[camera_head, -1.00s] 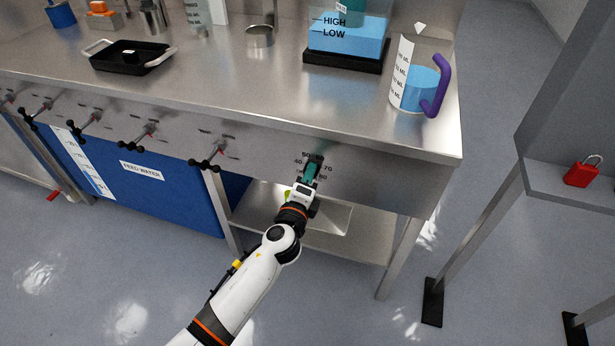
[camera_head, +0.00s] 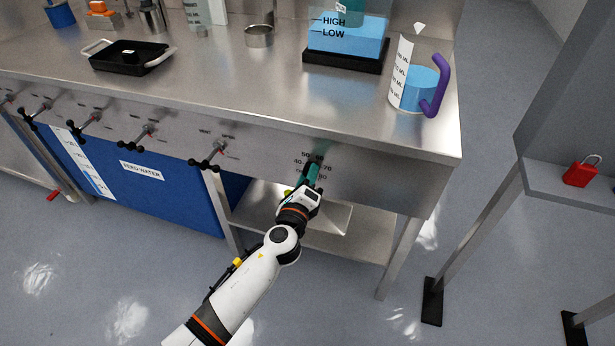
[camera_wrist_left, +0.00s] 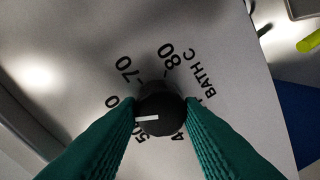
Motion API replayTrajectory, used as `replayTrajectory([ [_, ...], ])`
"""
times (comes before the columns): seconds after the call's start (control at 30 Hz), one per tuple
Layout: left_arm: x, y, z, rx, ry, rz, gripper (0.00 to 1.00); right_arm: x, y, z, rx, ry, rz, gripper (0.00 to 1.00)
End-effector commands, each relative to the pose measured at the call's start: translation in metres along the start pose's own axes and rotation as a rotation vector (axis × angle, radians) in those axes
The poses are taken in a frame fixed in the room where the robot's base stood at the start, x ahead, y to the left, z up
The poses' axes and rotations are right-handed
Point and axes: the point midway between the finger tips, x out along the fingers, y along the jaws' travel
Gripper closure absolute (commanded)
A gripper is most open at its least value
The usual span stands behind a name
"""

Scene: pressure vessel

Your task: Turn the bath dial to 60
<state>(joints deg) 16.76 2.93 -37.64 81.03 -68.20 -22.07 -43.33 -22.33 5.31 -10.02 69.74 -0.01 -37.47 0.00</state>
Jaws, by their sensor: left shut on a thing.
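The bath dial (camera_wrist_left: 160,108) is a round black knob with a white pointer line, on the steel front panel. In the left wrist view the line points left, between the partly covered 60 and 50 marks; I cannot tell the exact reading. The 70, 80 and "BATH C" print show beside it. My left gripper (camera_wrist_left: 160,116) has its green fingers shut on the knob, one on each side. In the head view the left gripper (camera_head: 314,172) is at the panel under the counter edge and mostly hides the knob. My right gripper is not in view.
Several valve handles (camera_head: 208,155) stick out of the panel to the left. A jug with a purple handle (camera_head: 435,92) and a blue-filled tank (camera_head: 347,38) stand on the counter above. A lower shelf (camera_head: 345,240) lies beneath. A red padlock (camera_head: 581,173) sits at right.

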Motion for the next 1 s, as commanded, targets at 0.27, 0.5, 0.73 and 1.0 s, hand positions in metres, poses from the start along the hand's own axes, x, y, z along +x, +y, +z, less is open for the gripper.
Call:
replayTrajectory([
  [0.27,0.0,-0.001,0.001,-0.001,-0.002,-0.001,0.45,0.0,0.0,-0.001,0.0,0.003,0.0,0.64],
  [0.5,-0.001,0.0,0.0,-0.002,-0.001,-0.001,0.45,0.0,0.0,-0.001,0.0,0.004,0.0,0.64],
  [0.73,-0.028,0.0,0.0,-0.003,-0.003,-0.002,0.45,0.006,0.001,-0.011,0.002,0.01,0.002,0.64],
  [1.0,-0.086,-0.002,0.002,-0.003,-0.004,-0.003,0.45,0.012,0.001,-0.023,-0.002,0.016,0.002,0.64],
])
